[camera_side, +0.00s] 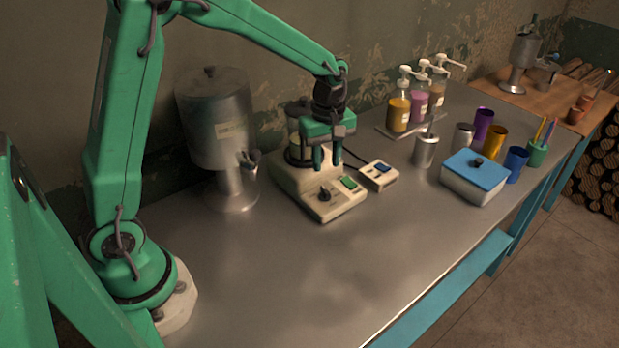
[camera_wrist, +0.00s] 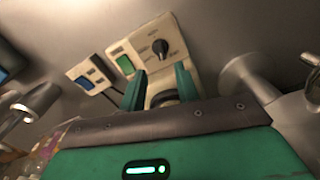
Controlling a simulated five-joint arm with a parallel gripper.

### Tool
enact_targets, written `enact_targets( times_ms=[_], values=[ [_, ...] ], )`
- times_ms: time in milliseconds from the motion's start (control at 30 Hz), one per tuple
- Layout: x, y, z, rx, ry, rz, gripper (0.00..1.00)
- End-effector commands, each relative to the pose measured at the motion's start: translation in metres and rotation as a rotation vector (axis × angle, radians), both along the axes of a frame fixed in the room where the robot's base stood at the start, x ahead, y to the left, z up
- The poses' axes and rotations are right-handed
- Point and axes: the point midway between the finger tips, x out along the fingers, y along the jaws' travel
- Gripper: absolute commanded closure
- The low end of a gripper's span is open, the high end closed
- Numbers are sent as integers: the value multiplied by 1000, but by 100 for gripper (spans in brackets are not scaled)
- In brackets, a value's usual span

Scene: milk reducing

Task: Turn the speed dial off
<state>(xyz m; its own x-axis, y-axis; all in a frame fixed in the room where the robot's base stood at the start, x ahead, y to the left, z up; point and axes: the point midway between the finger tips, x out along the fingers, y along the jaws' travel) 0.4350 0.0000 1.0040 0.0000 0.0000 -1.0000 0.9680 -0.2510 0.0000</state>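The cream stirrer-like machine (camera_side: 285,178) stands on the steel bench, with a sloping front panel. Its black speed dial (camera_side: 324,194) sits on that panel beside a green switch (camera_side: 349,182). In the wrist view the dial (camera_wrist: 160,47) is a black knob with a pale pointer line, and small markings around it are too small to read. The green switch (camera_wrist: 124,65) is to its left. My gripper (camera_side: 328,166) points down above the machine, just behind the dial and apart from it. In the wrist view its two green fingers (camera_wrist: 160,80) are spread with nothing held between them.
A small box with a blue switch (camera_side: 380,174) lies right of the machine. A large metal urn with a tap (camera_side: 222,130) stands left. Pump bottles (camera_side: 399,112), metal cups (camera_side: 425,150) and a blue-lidded box (camera_side: 474,178) are further right. The bench front (camera_side: 290,265) is clear.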

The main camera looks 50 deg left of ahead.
Motion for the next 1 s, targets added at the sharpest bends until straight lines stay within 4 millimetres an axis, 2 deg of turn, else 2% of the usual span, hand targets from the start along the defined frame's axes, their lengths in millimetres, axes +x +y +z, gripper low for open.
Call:
enact_targets(
  times_ms=[267, 700, 1000],
  values=[
    [0, 0, -9, 0, 1, 3, 68],
    [-1, 0, -59, 0, 4, 4, 68],
    [0, 0, -78, 0, 0, 4, 68]
  ],
)
